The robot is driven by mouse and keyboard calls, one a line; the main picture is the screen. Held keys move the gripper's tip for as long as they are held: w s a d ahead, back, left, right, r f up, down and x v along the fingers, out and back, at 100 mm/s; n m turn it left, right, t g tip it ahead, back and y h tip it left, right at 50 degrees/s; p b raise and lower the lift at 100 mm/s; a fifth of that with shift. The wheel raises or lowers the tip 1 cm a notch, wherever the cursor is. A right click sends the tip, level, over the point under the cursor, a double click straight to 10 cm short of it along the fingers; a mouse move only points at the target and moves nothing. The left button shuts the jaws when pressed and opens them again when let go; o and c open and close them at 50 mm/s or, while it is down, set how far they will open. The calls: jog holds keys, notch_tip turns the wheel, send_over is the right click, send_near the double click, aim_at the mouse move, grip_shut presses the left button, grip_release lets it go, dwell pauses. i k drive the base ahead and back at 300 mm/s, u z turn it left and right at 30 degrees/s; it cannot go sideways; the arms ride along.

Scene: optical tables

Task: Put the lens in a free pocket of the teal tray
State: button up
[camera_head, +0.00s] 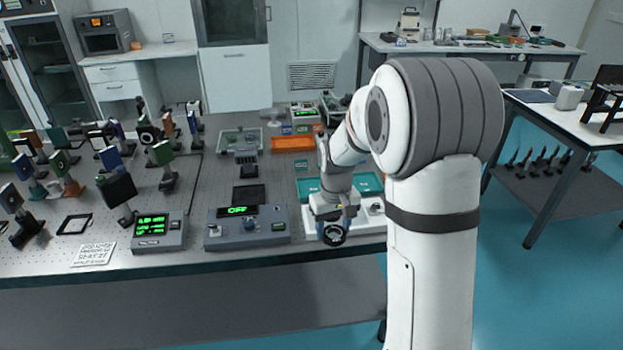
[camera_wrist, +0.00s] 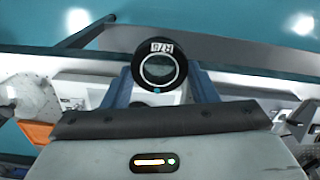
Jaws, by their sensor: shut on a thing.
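The lens (camera_head: 334,234) is a round black-rimmed mount. In the wrist view the lens (camera_wrist: 159,68) has a white label and a small blue dot on its face. My gripper (camera_head: 335,217) is shut on it, with a blue-grey finger at each side. It is held near the front edge of the table. The teal tray (camera_head: 308,186) lies behind my gripper, and a teal part shows on each side of my arm. My wrist and arm hide its middle, so I cannot tell which pockets are free.
An orange tray (camera_head: 293,143) lies farther back. A grey control box (camera_head: 247,228) reading "OFF" stands left of my gripper, with another display box (camera_head: 158,231) beyond it. Several mounted optics crowd the table's left side. A white box with knobs (camera_head: 371,207) is right of my gripper.

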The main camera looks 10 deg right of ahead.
aim_at(314, 189)
jog(key=i, duration=1.1)
